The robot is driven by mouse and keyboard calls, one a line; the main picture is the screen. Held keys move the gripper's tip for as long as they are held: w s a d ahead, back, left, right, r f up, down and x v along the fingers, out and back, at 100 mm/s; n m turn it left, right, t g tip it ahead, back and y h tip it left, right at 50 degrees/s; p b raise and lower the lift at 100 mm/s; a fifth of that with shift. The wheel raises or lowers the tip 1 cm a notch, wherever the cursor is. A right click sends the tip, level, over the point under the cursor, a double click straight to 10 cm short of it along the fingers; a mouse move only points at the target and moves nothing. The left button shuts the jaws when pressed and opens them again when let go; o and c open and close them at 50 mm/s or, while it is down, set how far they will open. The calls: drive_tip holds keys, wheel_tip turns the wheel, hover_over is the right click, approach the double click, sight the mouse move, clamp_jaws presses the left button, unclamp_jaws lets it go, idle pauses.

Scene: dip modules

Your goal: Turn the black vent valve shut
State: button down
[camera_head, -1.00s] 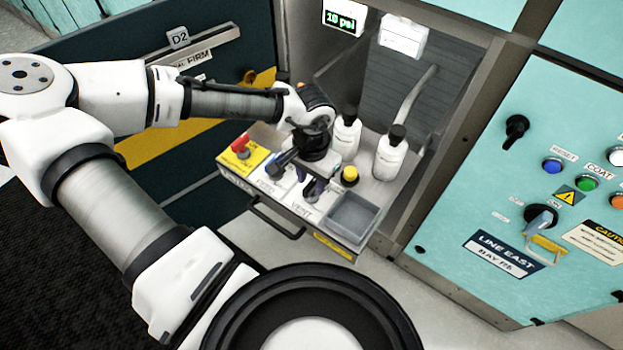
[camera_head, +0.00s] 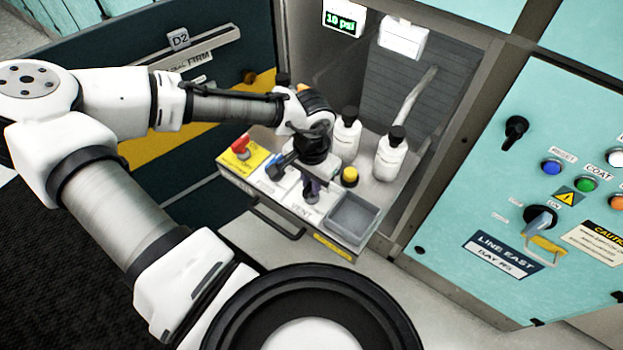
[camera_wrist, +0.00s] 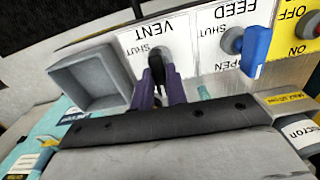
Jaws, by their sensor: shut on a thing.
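The black vent valve handle (camera_wrist: 158,66) sits on the white VENT label plate (camera_wrist: 133,42) in the wrist view. My gripper (camera_wrist: 160,98) has its purple fingers on either side of the handle and is shut on it. The handle points down the picture, toward my gripper, with the word SHUT to its left. The handle's lower end is hidden between the fingers.
The blue feed valve (camera_wrist: 256,48) is right of the vent valve in the wrist view. A grey open tray (camera_head: 352,217), a yellow button (camera_head: 349,176) and two white bottles (camera_head: 391,157) are close by. A red switch (camera_head: 241,144) is at the panel's left. A display (camera_head: 343,18) shows a psi reading.

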drive_tip(key=shift+r, duration=0.1)
drive_tip(key=m+p, duration=0.3)
drive_tip(key=shift+r, duration=0.1)
drive_tip(key=m+p, duration=0.2)
drive_tip(key=m, duration=0.3)
drive_tip(key=shift+m, duration=0.3)
drive_tip(key=m, duration=0.4)
drive_tip(key=shift+f+p, duration=0.2)
drive_tip(key=shift+p, duration=0.1)
drive_tip(key=shift+m, duration=2.5)
drive_tip(key=c, duration=1.4)
unclamp_jaws()
